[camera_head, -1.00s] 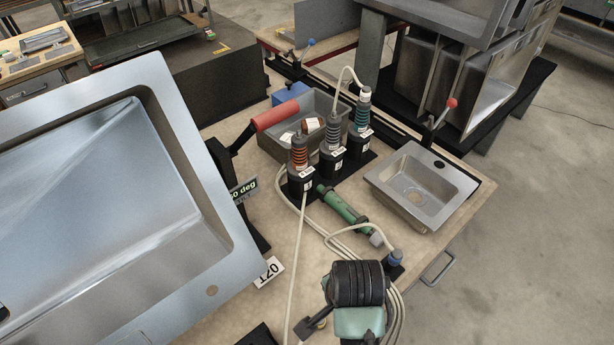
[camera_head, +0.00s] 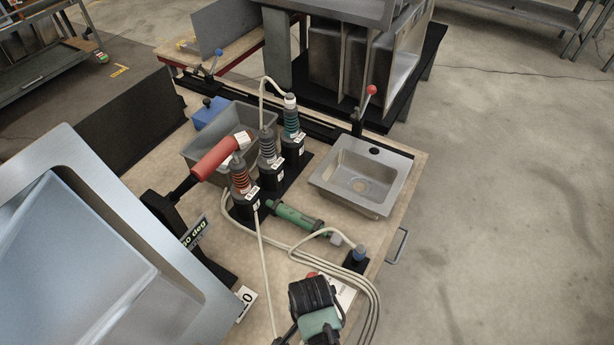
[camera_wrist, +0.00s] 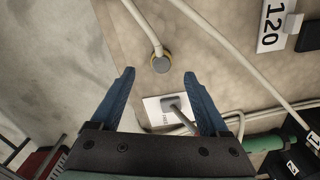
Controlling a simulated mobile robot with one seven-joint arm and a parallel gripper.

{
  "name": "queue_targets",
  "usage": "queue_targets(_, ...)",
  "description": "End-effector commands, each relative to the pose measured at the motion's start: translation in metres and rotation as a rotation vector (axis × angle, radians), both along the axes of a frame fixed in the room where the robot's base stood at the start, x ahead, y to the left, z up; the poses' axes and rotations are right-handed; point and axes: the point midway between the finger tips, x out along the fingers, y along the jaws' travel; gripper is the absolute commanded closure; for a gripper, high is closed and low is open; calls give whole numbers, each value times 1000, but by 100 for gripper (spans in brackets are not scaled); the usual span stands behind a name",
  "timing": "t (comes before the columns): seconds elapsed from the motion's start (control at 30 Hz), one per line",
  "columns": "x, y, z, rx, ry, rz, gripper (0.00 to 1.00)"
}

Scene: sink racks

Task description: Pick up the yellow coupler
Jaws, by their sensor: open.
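In the wrist view, a round grey hose end with a thin yellow ring (camera_wrist: 160,64), seemingly the yellow coupler, sits on the pale worktop at the end of a cream hose. My gripper (camera_wrist: 159,73) is open, with its two blue fingers left and right of the coupler in the picture. Nothing is held between them. I cannot tell how high the fingertips are above it. In the head view my dark wrist covers the front of the worktop, and I cannot make out the coupler there.
A white card (camera_wrist: 155,113) with a grey fitting (camera_wrist: 172,102) over it lies close to the fingers. Cream hoses run nearby. A large sink (camera_head: 75,250) fills the left.

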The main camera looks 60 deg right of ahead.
Motion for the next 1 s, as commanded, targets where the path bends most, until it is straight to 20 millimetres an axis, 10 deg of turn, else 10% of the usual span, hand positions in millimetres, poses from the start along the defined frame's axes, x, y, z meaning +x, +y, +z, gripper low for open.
queue_targets(0.67, 2, 4, -47, 0, 0, 0, 21)
queue_targets(1.0, 2, 4, -47, 0, 0, 0, 83)
